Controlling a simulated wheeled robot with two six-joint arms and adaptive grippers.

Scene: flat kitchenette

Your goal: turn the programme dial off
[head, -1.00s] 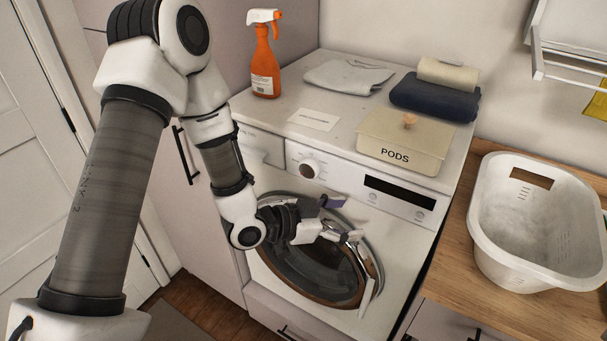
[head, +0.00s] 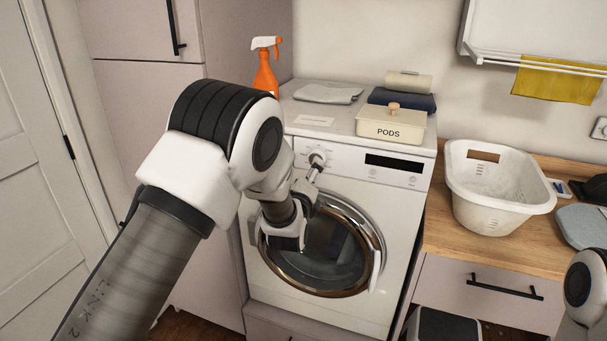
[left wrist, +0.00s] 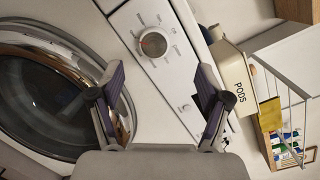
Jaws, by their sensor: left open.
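The programme dial (head: 319,154) is a round knob on the left part of the washing machine's (head: 345,162) white front panel. In the left wrist view the dial (left wrist: 154,44) has a brownish face and marks around it. My left gripper (head: 314,173) is close to the dial, just below it in the head view. In the left wrist view its two fingers (left wrist: 160,84) are spread and empty, with the dial ahead of the gap between them. I cannot tell whether a fingertip touches the panel. My right gripper is out of view.
The round glass door (head: 330,250) is below the panel. A PODS box (head: 390,127), a folded grey cloth (head: 328,93) and an orange spray bottle (head: 265,77) stand on top. A white basket (head: 495,190) is on the wooden counter at right.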

